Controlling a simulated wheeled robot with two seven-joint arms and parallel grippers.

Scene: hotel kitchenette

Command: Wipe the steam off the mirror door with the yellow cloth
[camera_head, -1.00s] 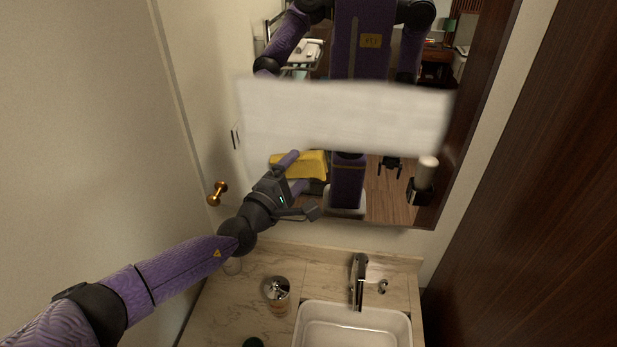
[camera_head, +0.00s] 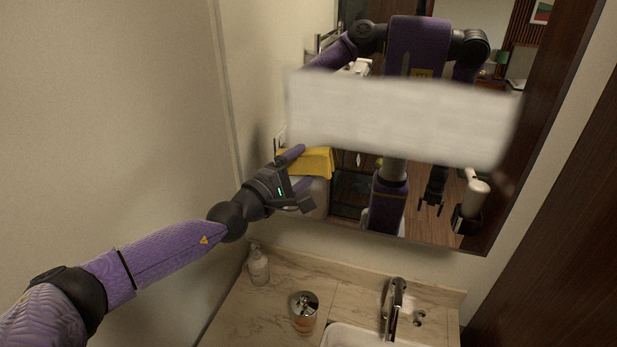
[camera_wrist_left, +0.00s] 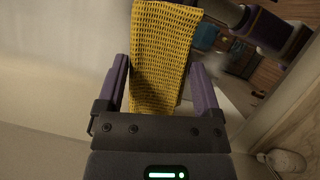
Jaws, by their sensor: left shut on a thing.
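The mirror door (camera_head: 350,190) hangs above the counter in the head view, with a pale steam band (camera_head: 400,118) across its middle. My left gripper (camera_head: 300,178) is shut on the yellow cloth (camera_head: 318,162), near the mirror's lower left side and below the steam band's left end. The cloth also shows in the left wrist view (camera_wrist_left: 160,55), between the two fingers. I cannot tell whether the cloth touches the glass. My right gripper shows only as part of my reflection.
Below the mirror is a marble counter (camera_head: 265,312) with a soap bottle (camera_head: 258,266), a metal-topped tumbler (camera_head: 304,312), a faucet (camera_head: 394,305) and a sink (camera_head: 350,338). A plain wall is on the left, dark wood panelling (camera_head: 560,270) on the right.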

